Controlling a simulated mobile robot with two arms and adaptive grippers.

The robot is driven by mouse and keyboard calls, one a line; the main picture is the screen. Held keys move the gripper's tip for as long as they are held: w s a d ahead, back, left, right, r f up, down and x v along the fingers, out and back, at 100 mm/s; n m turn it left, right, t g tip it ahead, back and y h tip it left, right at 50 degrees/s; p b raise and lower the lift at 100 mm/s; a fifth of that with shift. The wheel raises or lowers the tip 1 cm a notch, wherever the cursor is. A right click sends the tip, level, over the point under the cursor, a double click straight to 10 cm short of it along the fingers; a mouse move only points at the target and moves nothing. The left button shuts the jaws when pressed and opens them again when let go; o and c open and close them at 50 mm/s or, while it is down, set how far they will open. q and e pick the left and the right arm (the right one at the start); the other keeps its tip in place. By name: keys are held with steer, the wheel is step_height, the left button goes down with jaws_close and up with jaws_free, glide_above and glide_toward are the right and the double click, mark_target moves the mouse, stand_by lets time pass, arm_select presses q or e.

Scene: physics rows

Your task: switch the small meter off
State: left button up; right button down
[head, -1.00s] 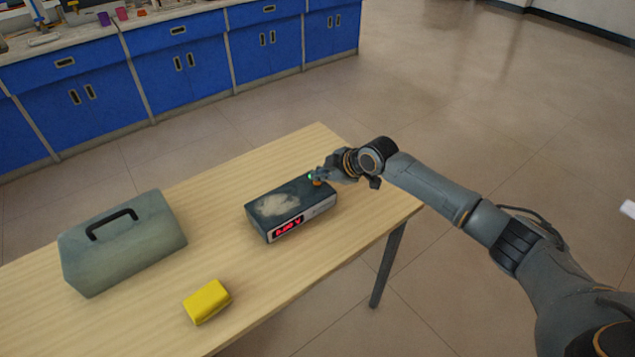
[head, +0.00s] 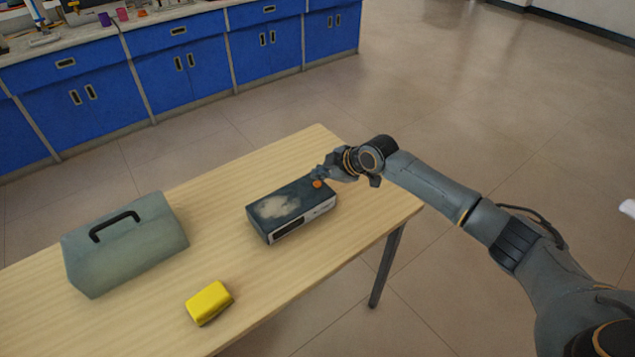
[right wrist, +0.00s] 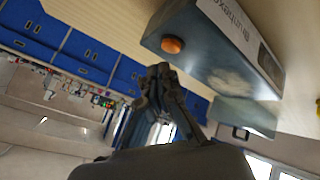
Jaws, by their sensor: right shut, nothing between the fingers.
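The small meter (head: 290,211) is a dark box with a pale patch on its top and a light front face. Its display (head: 289,229) is dark. An orange button (head: 317,184) sits on its top near the right end; it also shows in the right wrist view (right wrist: 172,45). My right gripper (head: 318,173) is shut and empty, just beside and above the button. In the right wrist view the fingers (right wrist: 160,72) point toward the meter and look apart from the button. My left gripper is not in view.
A grey-green case (head: 125,245) with a black handle stands at the left of the wooden table (head: 255,300). A yellow block (head: 209,302) lies near the front edge. Blue cabinets (head: 180,65) line the wall behind.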

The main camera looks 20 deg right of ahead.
mark_target(320, 185)
steer(key=shift+r, duration=0.1)
step_height(320, 185, up, 6)
steer(key=p, duration=0.5)
